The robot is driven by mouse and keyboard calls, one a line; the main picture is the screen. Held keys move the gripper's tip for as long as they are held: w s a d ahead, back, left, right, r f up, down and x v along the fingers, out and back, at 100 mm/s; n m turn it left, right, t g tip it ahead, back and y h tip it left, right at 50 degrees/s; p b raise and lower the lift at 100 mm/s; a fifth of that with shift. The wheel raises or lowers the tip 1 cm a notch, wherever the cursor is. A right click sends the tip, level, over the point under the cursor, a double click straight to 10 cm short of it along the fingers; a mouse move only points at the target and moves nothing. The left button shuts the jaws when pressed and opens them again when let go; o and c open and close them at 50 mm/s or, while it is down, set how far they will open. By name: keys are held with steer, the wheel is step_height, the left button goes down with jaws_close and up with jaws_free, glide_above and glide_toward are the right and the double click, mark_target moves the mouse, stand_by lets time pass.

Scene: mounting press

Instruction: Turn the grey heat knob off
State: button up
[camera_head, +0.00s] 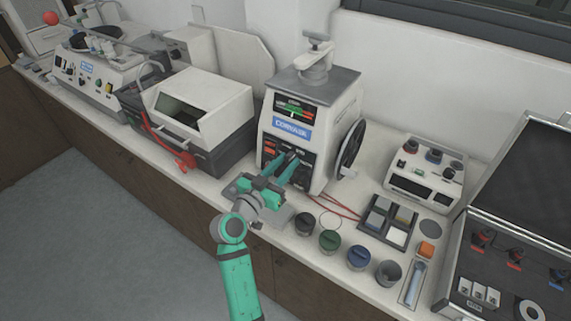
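The mounting press (312,112) is a white upright machine with a grey top, a blue label and a dark control panel (269,160) low on its front. Red controls show at the panel's left. My gripper (288,160) is at this panel, reaching in from the lower left. Its two teal fingers point up toward the panel and cover part of it. The grey heat knob cannot be made out clearly; the fingers hide that area. Dark shapes show around the fingertips, and I cannot tell whether the fingers grip anything.
A black handwheel (350,149) is on the press's right side. A sample tray (388,219) and a white control box (425,172) stand right. A white-hooded machine (203,103) stands left.

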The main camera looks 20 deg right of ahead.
steer(key=shift+s+n, duration=0.1)
steer(key=shift+n, duration=0.4)
steer(key=n+y, duration=0.1)
steer(key=n, duration=0.4)
steer(key=shift+t, duration=0.3)
steer(key=n, duration=0.3)
steer(key=n+y, duration=0.1)
steer(key=n, duration=0.3)
steer(key=shift+y, duration=0.3)
steer(key=n+y, duration=0.1)
steer(key=n, duration=0.6)
steer(key=n+g, duration=0.1)
steer(key=n, duration=0.4)
steer(key=o, duration=1.1)
steer(key=shift+c, duration=0.2)
